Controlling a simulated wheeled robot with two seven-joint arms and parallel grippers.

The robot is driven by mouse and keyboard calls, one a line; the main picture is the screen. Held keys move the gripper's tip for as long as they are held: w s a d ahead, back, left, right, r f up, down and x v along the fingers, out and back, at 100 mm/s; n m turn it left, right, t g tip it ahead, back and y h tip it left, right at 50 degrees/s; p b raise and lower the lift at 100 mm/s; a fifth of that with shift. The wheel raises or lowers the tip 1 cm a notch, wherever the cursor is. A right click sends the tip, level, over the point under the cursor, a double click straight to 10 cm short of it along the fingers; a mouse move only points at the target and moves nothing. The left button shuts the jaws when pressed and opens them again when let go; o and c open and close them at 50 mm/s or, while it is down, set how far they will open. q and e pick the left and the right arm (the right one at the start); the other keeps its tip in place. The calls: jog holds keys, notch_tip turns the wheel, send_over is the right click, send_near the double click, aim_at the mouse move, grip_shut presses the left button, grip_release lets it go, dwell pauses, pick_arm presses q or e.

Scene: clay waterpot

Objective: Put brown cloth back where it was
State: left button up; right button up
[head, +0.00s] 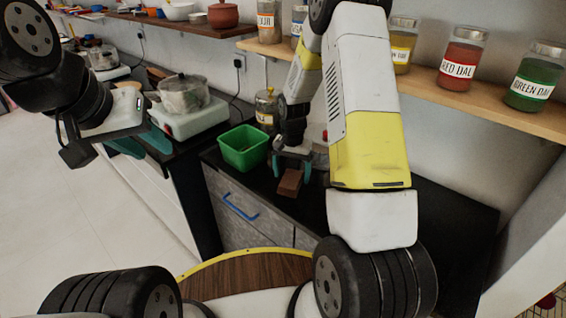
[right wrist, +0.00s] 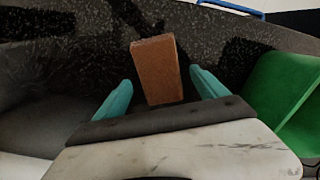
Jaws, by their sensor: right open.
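The brown cloth (head: 290,183) looks like a small folded brown block at the dark counter, right of the green bin. It also shows in the right wrist view (right wrist: 158,68), in front of and partly between the teal fingers. My right gripper (head: 291,170) is open, with one finger on each side of the cloth; in the right wrist view (right wrist: 162,92) gaps show between both fingers and the cloth. The cloth's near end is close to the gripper's palm. My left gripper (head: 141,143) is open and empty at the left, in front of the stove.
The green bin (head: 244,148) stands on the black counter (head: 455,215) left of my right gripper. A pot (head: 183,95) sits on the white stove (head: 192,121). Labelled jars (head: 462,62) line the shelf above. Bare counter lies to the right.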

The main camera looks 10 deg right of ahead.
notch_tip(320, 180, up, 10)
notch_tip(320, 180, up, 8)
jog(key=n+t, duration=0.1)
send_over(292, 178)
jog(key=s, duration=0.3)
jog(key=s+a+r+n+t+y, duration=0.1)
jog(key=s+r+n+t, duration=0.1)
jog(key=s+r, duration=0.5)
jog(key=s+a+r+n+t+y, duration=0.1)
jog(key=s+r+n+t, duration=0.2)
jog(key=s, duration=1.1)
notch_tip(292, 178, up, 4)
jog(key=shift+s+a+f, duration=0.15)
jog(key=shift+s+a, duration=0.1)
jog(key=shift+s, duration=0.05)
